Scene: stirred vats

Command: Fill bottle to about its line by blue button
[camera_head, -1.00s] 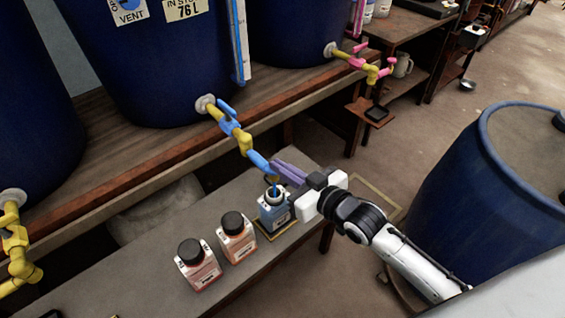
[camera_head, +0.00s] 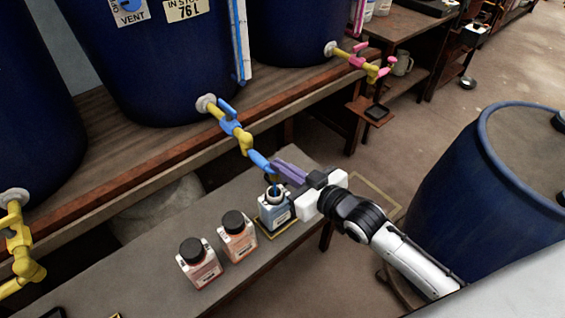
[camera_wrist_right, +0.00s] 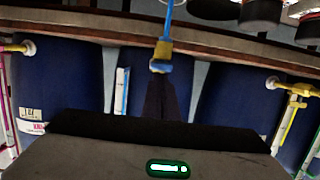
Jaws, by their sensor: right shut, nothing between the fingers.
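A clear square bottle (camera_head: 276,217) with a pale label and open neck stands on a yellow-edged pad on the low bench, holding blue liquid. The blue-and-yellow tap (camera_head: 245,141) reaches over it from the middle vat, and a thin blue stream runs from its blue end into the neck. My right gripper (camera_head: 280,168) has purple fingers, shut and empty, with tips at the tap's blue end; contact is hard to tell. In the right wrist view the tap's yellow-and-blue end (camera_wrist_right: 161,58) is just beyond the dark fingers. The bottle's fill line is too small to read. My left gripper is out of view.
Two black-capped bottles with reddish contents (camera_head: 238,237) (camera_head: 199,262) stand left of the filling bottle. Yellow (camera_head: 20,250) and pink-and-yellow (camera_head: 368,65) taps hang at either side. A large blue drum (camera_head: 480,200) stands at right, near my right arm.

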